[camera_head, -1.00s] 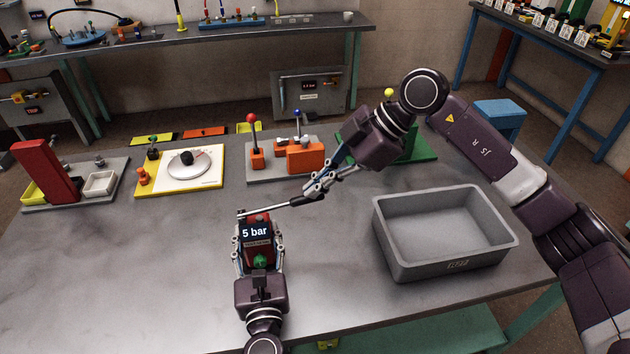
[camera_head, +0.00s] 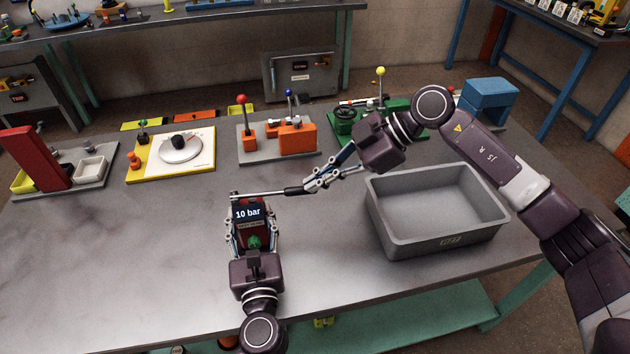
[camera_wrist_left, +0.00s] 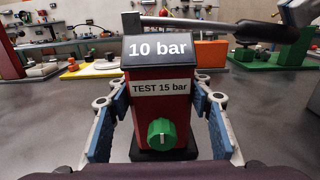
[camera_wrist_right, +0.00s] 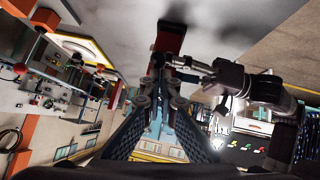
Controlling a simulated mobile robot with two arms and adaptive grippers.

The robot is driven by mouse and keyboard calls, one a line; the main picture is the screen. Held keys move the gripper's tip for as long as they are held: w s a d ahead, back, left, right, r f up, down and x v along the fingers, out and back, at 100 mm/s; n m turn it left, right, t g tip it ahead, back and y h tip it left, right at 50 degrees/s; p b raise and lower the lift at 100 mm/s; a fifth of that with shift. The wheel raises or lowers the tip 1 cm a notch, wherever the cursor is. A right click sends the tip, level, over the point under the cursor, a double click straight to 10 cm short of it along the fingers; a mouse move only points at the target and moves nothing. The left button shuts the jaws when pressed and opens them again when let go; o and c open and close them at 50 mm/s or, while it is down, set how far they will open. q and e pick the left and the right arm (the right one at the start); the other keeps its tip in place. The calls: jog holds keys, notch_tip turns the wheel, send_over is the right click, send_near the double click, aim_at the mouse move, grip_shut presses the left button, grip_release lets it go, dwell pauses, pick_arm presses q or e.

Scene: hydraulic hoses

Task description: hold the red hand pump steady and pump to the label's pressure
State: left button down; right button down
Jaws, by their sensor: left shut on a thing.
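The red hand pump (camera_wrist_left: 140,115) stands upright on the bench. Its display (camera_wrist_left: 158,50) reads "10 bar". The label (camera_wrist_left: 160,88) below reads "TEST 15 bar", above a green knob (camera_wrist_left: 162,133). My left gripper (camera_head: 252,224) is shut on the pump body, one finger on each side. The pump's lever (camera_head: 262,193) runs to the right from the pump top, close to level. My right gripper (camera_head: 315,184) is shut on the dark grip at the lever's free end. The fingers hide part of that grip.
A grey bin (camera_head: 437,240) stands on the bench right of the pump, below my right arm. Several valve stations line the back edge, including an orange one (camera_head: 297,138) and a yellow-framed plate (camera_head: 150,172). The bench left of the pump is clear.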

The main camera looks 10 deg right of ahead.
jog(key=r+v, duration=0.1)
jog(key=v, duration=1.1)
jog(key=shift+s+a, duration=0.2)
jog(key=shift+a, duration=0.1)
jog(key=shift+r, duration=0.1)
dwell(0.9)
jog(key=a+r+h, duration=0.3)
jog(key=a+r, duration=0.2)
jog(key=r, duration=0.3)
jog(key=shift+s+a+r, duration=0.15)
jog(key=shift+s+a, duration=0.1)
